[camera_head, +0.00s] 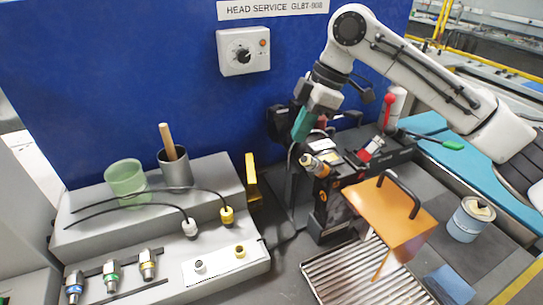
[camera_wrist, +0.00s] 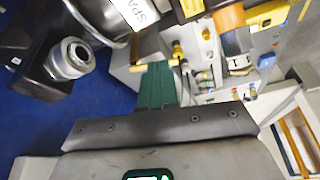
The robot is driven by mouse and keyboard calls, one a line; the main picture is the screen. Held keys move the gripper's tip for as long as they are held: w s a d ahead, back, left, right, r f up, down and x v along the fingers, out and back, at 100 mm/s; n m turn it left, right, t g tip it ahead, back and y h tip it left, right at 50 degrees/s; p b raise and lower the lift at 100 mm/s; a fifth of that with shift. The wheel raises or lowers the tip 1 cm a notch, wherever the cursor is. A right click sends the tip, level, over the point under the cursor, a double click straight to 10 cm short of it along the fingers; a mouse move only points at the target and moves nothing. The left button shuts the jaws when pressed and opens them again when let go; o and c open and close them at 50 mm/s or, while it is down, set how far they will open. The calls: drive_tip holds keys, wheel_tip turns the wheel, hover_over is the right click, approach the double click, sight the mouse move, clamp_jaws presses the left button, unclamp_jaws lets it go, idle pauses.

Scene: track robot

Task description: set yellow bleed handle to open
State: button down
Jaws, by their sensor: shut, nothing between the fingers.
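A yellow handle (camera_head: 251,177) stands upright at the right end of the grey stepped bench in the head view. My gripper (camera_head: 300,134) points down in front of the blue panel, right of and above this handle in the picture. Its green fingers are shut together and hold nothing. In the wrist view, the shut fingertips (camera_wrist: 158,68) lie close to a thin yellow bar (camera_wrist: 143,68). I cannot tell whether they touch it, or whether this bar is the same yellow handle. No open or closed marking is legible.
A black device with a brass fitting (camera_head: 314,166) stands just below my gripper. A green cup (camera_head: 125,178) and grey cup (camera_head: 176,172) stand on the stepped bench (camera_head: 215,165).

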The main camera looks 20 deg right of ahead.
sight(251, 168)
drive_tip(key=w+a+f+p, duration=0.2)
drive_tip(key=a+f, duration=0.5)
drive_tip(key=f, duration=0.2)
drive_tip(key=shift+a+p, duration=0.25)
drive_tip(key=shift+p, duration=0.15)
drive_tip(key=shift+w+a, duration=0.1)
drive_tip(key=shift+a, duration=0.1)
